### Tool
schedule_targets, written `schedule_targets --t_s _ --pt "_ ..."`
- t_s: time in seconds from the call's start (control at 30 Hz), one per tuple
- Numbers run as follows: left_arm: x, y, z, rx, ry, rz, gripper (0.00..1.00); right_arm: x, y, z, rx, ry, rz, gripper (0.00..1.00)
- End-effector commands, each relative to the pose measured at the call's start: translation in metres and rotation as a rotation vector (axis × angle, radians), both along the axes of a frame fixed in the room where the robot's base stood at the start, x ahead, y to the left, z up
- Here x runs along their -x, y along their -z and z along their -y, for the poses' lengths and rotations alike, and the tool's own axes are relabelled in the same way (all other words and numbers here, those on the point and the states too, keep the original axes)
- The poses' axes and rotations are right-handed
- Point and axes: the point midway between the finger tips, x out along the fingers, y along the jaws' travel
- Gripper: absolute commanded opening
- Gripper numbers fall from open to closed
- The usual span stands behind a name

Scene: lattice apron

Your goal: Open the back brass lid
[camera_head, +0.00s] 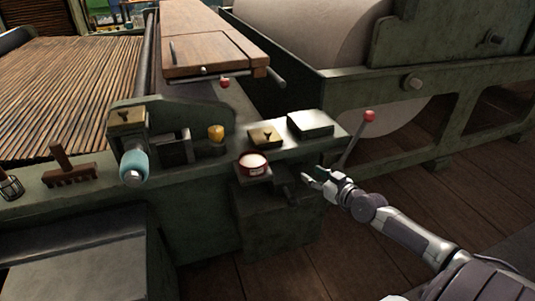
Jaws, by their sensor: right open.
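Two brass lids with small dark Y-shaped handles show in the head view. One brass lid (127,116) lies on top of the green housing at the left; the other brass lid (265,136) lies flat on the green bench top near the middle. Both look closed. I cannot tell which is the back one. My right gripper (311,178) is open and empty, at the bench's right end, below and to the right of the middle lid and apart from both. My left gripper is not in view.
A red-tipped lever (369,117) rises just right of my right gripper. A teal-collared roller end (134,163) and a wooden brush (70,169) are at the left.

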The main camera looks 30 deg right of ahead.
Motion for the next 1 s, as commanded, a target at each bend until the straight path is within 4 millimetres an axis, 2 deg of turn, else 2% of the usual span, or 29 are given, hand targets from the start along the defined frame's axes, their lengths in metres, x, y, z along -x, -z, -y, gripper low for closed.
schedule_targets --t_s 0.03,0.13,0.2,0.3,0.47,0.67,1.0 --pt "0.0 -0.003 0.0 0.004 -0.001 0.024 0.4 -0.009 -0.015 -0.009 -0.001 -0.037 0.057 0.49" --pt "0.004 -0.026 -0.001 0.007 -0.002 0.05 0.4 -0.017 -0.055 -0.027 -0.014 -0.094 0.137 0.49" --pt "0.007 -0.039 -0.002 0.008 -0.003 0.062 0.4 -0.019 -0.075 -0.038 -0.023 -0.123 0.172 0.49" --pt "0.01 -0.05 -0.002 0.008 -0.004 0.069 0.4 -0.02 -0.091 -0.047 -0.031 -0.148 0.2 0.49" --pt "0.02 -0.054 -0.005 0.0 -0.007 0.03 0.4 -0.027 -0.1 -0.05 -0.037 -0.153 0.211 0.49" --pt "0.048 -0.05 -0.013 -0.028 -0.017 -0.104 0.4 -0.049 -0.102 -0.054 -0.038 -0.153 0.213 0.49" --pt "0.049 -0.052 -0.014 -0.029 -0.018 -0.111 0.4 -0.099 -0.099 -0.061 -0.039 -0.152 0.212 0.49"
